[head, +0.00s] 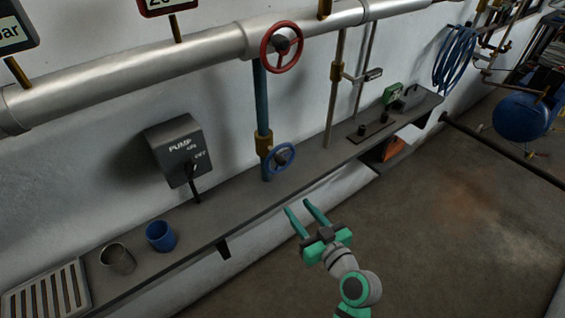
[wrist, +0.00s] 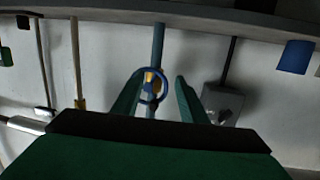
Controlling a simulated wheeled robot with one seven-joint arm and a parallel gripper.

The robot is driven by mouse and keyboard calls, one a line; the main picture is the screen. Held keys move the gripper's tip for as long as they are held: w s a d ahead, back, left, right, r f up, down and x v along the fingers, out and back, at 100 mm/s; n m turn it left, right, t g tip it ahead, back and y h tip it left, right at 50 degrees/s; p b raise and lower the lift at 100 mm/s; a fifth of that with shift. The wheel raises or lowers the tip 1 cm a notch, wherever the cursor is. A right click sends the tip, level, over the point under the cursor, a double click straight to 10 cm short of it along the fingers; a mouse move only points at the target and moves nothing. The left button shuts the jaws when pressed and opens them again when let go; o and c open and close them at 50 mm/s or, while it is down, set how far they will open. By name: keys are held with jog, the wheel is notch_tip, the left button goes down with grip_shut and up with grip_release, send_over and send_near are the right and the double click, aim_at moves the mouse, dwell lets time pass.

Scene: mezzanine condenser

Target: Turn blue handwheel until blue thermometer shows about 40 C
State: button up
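The blue handwheel (head: 283,158) sits on a brass valve body (head: 263,144) low on a blue vertical pipe (head: 263,98), just above the grey shelf. My gripper (head: 297,206) is open and empty, in front of the shelf edge, below and apart from the wheel. In the wrist view, which looks upside down, the blue handwheel (wrist: 151,102) appears between the two spread fingers of my gripper (wrist: 158,78), farther off than their tips. I cannot pick out a blue thermometer in either view.
A red handwheel (head: 281,47) is above on the silver pipe (head: 130,71). A grey pump switch box (head: 180,150) is left of the blue wheel. A blue cup (head: 161,236) and grey cup (head: 117,259) stand on the shelf (head: 222,213). Cut-off display signs (head: 14,30) top left.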

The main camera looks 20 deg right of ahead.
aim_at(284, 164)
notch_tip(284, 164, up, 9)
jog(key=w+d+n+t+y, duration=0.1)
jog(key=d+n+y, duration=0.1)
jog(key=n+y, duration=0.1)
jog(key=x, duration=1.1)
jog(key=shift+w+f, duration=0.1)
jog(key=shift+f, duration=0.1)
grip_shut()
